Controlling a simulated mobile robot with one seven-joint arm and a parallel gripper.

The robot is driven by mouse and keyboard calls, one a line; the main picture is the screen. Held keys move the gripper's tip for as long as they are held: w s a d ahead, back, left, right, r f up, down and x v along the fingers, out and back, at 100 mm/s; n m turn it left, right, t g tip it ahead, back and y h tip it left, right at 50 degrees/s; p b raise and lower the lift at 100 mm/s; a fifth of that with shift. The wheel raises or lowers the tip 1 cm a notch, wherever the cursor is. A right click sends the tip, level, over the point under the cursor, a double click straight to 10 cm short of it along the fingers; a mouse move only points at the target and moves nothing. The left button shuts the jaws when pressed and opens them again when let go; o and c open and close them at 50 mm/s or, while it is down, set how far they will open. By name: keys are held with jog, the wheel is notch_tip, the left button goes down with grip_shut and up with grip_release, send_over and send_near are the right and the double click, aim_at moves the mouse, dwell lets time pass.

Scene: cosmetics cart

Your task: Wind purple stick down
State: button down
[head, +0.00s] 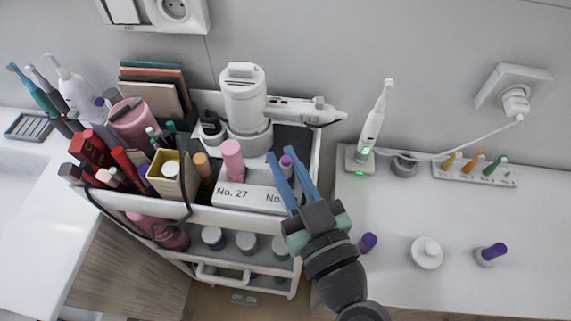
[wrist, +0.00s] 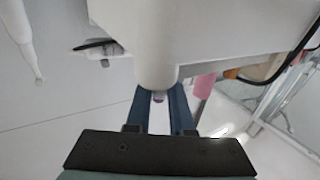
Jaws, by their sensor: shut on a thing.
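A purple stick (head: 286,163) shows as a small purple tip between the two blue fingers of my gripper (head: 284,158), over the right end of the white holder (head: 248,190) on the cart. My gripper reaches in from the lower right and is shut on the stick.
The white hair dryer (head: 243,90) stands close behind the holder. A yellow container (head: 172,178) and red tubes crowd the cart's left side. On the right counter are a purple-topped item (head: 367,242), a white round jar (head: 426,252) and another purple-topped item (head: 491,253), with free room around them.

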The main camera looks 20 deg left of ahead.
jog(key=m+t+h, duration=0.2)
jog(key=h, duration=0.1)
jog(key=shift+s+a+m+t, duration=0.1)
jog(key=shift+s+m+t, duration=0.05)
jog(key=shift+m+t, duration=0.25)
jog(key=m+h+p, duration=0.1)
jog(key=h, duration=0.1)
jog(key=m+t+h+p, duration=0.2)
jog(key=h, duration=0.1)
jog(key=shift+r+m+h, duration=0.3)
jog(key=shift+r, duration=0.05)
jog(key=shift+m+t+h+p, duration=0.4)
jog(key=shift+m+h+p, duration=0.4)
jog(key=shift+h+p, duration=0.45)
jog(key=shift+f+m+h+p, duration=0.3)
jog(key=shift+m+h+p, duration=0.7)
jog(key=shift+h, duration=0.35)
jog(key=shift+m+h+p, duration=0.8)
jog(key=shift+h+p, duration=0.35)
jog(key=shift+h, duration=0.25)
jog(key=shift+f+m+g+h+p, duration=0.15)
jog(key=shift+m+g+h+p, duration=0.3)
jog(key=shift+m+h, duration=0.7)
jog(key=shift+m+g+h, duration=0.95)
jog(key=shift+m+h, duration=0.1)
jog(key=shift+h, duration=1)
jog(key=c, duration=0.8)
grip_release()
jog(key=shift+o, duration=0.2)
